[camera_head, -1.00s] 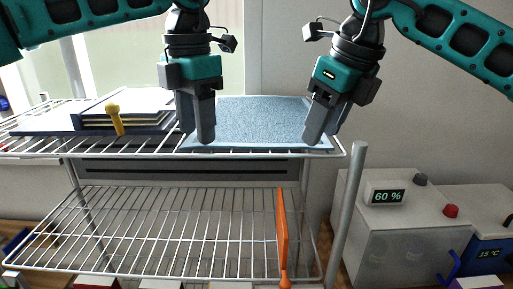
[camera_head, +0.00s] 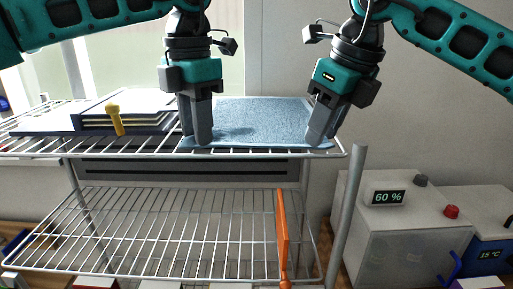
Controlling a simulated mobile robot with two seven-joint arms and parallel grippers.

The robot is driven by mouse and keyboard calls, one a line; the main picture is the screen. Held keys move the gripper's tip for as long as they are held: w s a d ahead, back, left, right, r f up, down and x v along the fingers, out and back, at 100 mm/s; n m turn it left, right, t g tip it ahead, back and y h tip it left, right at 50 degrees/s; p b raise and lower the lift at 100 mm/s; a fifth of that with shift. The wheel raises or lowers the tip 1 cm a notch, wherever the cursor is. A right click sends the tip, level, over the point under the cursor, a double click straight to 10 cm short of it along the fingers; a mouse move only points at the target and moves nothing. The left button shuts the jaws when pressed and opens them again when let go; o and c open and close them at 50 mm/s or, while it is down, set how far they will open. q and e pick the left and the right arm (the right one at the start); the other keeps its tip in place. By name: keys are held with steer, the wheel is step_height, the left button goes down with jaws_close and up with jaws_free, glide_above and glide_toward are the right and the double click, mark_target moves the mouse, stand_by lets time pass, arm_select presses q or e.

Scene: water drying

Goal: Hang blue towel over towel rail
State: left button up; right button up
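The blue towel (camera_head: 255,122) lies flat on the top wire shelf (camera_head: 120,154), near its right end. My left gripper (camera_head: 202,142) points down at the towel's front left corner. My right gripper (camera_head: 319,141) points down, tilted, at the towel's front right corner. Both fingertips appear to be at the towel's surface. From this angle each gripper's fingers overlap, so I cannot tell whether they are open or shut on the cloth. I cannot make out a towel rail for certain.
Books (camera_head: 128,105) and a yellow-handled object (camera_head: 115,118) are on the shelf's left. An orange tool (camera_head: 282,235) stands upright at the lower wire shelf (camera_head: 170,230). A grey box reading 60 % (camera_head: 400,230) and a blue-fronted box (camera_head: 488,245) stand at right.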

arm_select(q)
steer(key=shift+a+f, duration=0.1)
jaws_close()
arm_select(e)
steer(key=shift+d+f, duration=0.1)
jaws_close()
